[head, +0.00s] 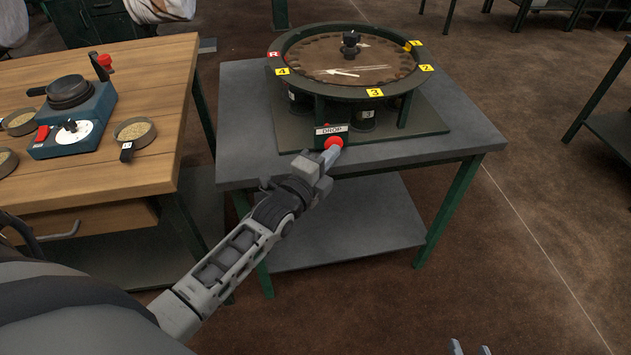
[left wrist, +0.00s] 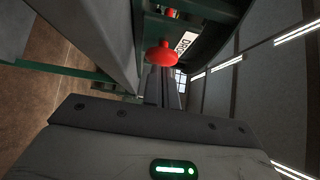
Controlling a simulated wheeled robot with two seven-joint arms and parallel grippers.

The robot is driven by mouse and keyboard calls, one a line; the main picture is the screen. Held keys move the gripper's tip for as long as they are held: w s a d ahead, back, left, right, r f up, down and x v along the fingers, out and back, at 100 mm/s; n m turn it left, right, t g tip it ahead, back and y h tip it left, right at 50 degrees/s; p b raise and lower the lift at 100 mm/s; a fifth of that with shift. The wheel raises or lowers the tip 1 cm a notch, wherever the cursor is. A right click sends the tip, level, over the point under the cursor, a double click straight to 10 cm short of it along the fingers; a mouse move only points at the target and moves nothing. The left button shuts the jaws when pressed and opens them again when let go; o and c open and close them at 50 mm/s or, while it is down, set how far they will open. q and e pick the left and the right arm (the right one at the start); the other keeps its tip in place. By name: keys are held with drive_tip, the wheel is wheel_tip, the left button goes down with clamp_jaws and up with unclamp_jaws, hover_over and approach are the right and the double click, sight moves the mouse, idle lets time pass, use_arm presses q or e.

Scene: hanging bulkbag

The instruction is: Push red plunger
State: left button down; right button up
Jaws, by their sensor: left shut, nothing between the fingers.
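The red plunger (head: 333,142) is a round red button beside the DROP label (head: 331,129), at the front of the round turntable device (head: 345,62). In the left wrist view the red plunger (left wrist: 162,54) is a mushroom-shaped knob above the gripper body. My left gripper (head: 328,158) is shut and empty, its tip right at the plunger and overlapping it in the head view. I cannot tell whether they touch. My right gripper (head: 470,349) shows only as two spread fingertips at the bottom edge, open and away from the table.
The device stands on a grey table (head: 240,120) with green legs. A wooden bench (head: 150,80) at left holds a blue scale-like device (head: 85,125) and small bowls of grain (head: 134,131). Brown floor is clear at right.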

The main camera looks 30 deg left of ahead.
use_arm(q)
drive_tip(key=s+d, duration=0.1)
drive_tip(key=s, duration=1.1)
drive_tip(key=shift+s+p, duration=0.15)
drive_tip(key=shift+p, duration=0.15)
drive_tip(key=shift+f, duration=0.1)
drive_tip(key=s+d+f+n+g, duration=0.3)
drive_tip(key=s+n, duration=0.3)
drive_tip(key=n, duration=0.2)
drive_tip(key=s+d+f+n+g+h, duration=0.1)
drive_tip(key=s+d+f+n+g, duration=0.2)
drive_tip(key=s+n, duration=0.3)
drive_tip(key=d+n+g, duration=0.1)
drive_tip(key=n, duration=0.2)
drive_tip(key=shift+s+f, duration=0.15)
drive_tip(key=shift+f, duration=0.05)
